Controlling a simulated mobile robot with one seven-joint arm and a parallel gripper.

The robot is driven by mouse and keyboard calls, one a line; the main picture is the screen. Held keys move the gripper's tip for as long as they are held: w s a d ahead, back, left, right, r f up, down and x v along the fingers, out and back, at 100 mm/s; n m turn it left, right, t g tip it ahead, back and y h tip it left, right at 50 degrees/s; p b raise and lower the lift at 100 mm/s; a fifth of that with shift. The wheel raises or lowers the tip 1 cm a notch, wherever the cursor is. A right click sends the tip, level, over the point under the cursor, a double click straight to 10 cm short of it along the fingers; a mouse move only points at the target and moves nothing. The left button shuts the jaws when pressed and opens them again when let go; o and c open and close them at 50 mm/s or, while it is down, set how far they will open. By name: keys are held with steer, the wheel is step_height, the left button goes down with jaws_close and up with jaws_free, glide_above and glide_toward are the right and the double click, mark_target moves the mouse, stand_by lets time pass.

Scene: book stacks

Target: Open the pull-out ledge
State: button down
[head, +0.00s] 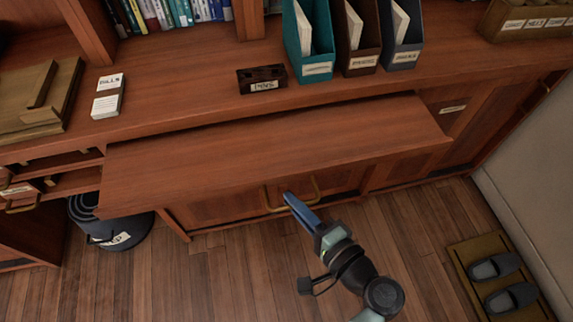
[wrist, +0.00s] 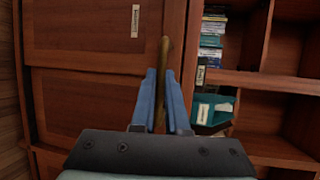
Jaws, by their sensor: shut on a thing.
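The pull-out ledge (head: 270,145) is a wide reddish-brown wooden board. In the head view it stands out from under the desk top, with its front edge over the floor. A brass bar handle (head: 275,209) shows at the ledge's front edge, near the middle. My gripper (head: 288,196) reaches it from the front, its blue fingers shut on the bar. In the wrist view the brass bar (wrist: 164,55) runs between the two blue fingers (wrist: 160,90). The fingers hide part of the bar in the head view.
The desk top carries a small dark labelled box (head: 262,79), a card pad (head: 108,96) and upright file holders (head: 311,40). A dark blue bin (head: 125,228) stands on the floor under the ledge's left end. Slippers on a mat (head: 462,258) lie at right. Floor in front is otherwise clear.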

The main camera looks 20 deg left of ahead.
steer(key=s+d+p, duration=0.1)
steer(key=s+d, duration=0.2)
steer(key=s, duration=0.2)
steer(key=shift+s+d, duration=0.25)
steer(key=shift+d, duration=0.1)
steer(key=c, duration=1.2)
jaws_free()
steer(key=v, duration=1.3)
steer(key=shift+p, duration=0.45)
